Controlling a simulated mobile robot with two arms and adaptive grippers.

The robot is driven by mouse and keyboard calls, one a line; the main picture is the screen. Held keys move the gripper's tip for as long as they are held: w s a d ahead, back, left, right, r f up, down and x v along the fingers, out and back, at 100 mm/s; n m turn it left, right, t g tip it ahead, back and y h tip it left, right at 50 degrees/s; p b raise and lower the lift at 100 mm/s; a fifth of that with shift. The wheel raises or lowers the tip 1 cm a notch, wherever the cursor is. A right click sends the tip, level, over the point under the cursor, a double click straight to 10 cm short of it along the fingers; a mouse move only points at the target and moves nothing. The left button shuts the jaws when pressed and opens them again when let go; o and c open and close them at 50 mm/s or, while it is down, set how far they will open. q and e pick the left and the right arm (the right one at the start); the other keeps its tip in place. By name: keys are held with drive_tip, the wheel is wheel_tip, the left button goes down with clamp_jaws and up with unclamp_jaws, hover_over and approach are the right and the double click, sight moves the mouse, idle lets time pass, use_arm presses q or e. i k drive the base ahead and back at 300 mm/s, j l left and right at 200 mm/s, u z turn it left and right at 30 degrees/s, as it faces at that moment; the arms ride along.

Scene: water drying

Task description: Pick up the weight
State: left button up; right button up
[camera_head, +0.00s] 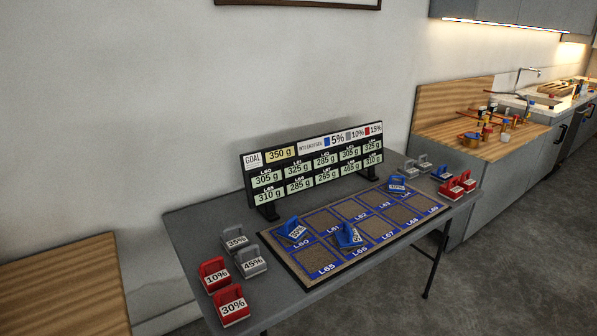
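Several block weights with handles are on a grey folding table (190,222). Three blue weights are on the gridded mat (295,275): one at L60 (293,234), one near L66 (348,238) and one near L64 (397,187). At the right end are grey weights (410,170), a blue weight (441,174) and red weights (452,190). Neither gripper is in view.
A sign board (316,172) reading "GOAL 350 g", with several gram readings, stands behind the mat. A wooden-topped surface (65,285) is at the lower left. The grey floor (500,260) in front is clear.

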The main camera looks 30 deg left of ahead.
sight(443, 177)
drive_tip(key=u, duration=0.3)
drive_tip(key=i+l+u, duration=0.55)
drive_tip(key=l, duration=0.2)
drive_tip(key=i+l+u, duration=0.25)
drive_tip(key=i+l, duration=0.1)
drive_tip(key=l, duration=0.1)
